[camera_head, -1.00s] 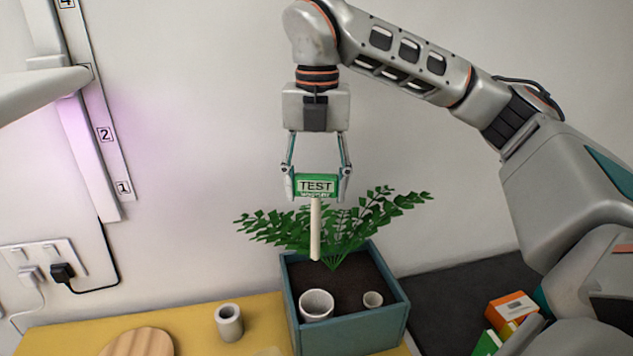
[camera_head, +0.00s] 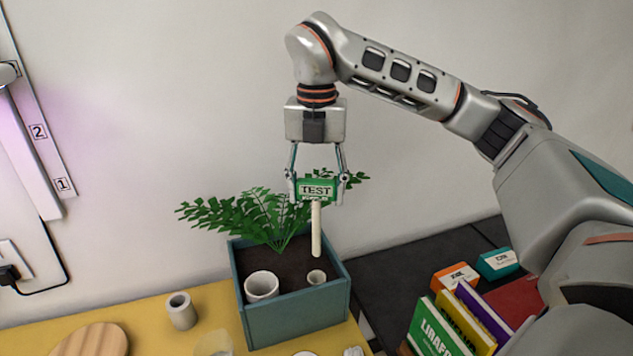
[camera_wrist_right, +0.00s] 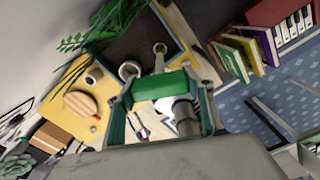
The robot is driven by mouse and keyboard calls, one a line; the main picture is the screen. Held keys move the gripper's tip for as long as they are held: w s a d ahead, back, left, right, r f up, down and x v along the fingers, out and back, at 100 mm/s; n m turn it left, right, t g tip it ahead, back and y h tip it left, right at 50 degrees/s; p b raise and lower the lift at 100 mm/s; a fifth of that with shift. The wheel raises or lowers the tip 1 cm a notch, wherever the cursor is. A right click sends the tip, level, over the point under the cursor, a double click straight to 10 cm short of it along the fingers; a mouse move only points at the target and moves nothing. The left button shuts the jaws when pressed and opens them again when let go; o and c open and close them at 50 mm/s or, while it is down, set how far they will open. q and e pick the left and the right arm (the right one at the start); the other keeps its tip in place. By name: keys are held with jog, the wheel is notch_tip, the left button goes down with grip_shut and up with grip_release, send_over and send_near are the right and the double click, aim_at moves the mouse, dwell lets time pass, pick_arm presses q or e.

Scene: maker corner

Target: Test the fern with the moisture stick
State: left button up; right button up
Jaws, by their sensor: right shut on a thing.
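The moisture stick has a green head marked TEST (camera_head: 316,190) and a pale rod (camera_head: 316,230) pointing straight down. My right gripper (camera_head: 317,187) is shut on the green head, one finger on each side; the head also shows in the right wrist view (camera_wrist_right: 160,84). The fern (camera_head: 250,215) grows at the back of a blue-green planter (camera_head: 300,322) with dark soil. My left gripper is out of view.
A grey cylinder (camera_head: 181,311) and a round wooden board (camera_head: 90,342) are on the yellow surface (camera_head: 145,320) left of the planter. Books (camera_head: 440,330) and small boxes (camera_head: 497,263) stand at the right. The wall is close behind the planter.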

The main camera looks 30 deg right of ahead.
jog(key=shift+f, duration=2.55)
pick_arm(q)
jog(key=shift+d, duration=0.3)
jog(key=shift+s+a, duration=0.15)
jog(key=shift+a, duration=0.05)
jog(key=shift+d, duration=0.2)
pick_arm(e)
jog(key=shift+f, duration=0.3)
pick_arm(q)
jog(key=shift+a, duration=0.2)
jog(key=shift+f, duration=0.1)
pick_arm(e)
jog(key=shift+f, duration=0.15)
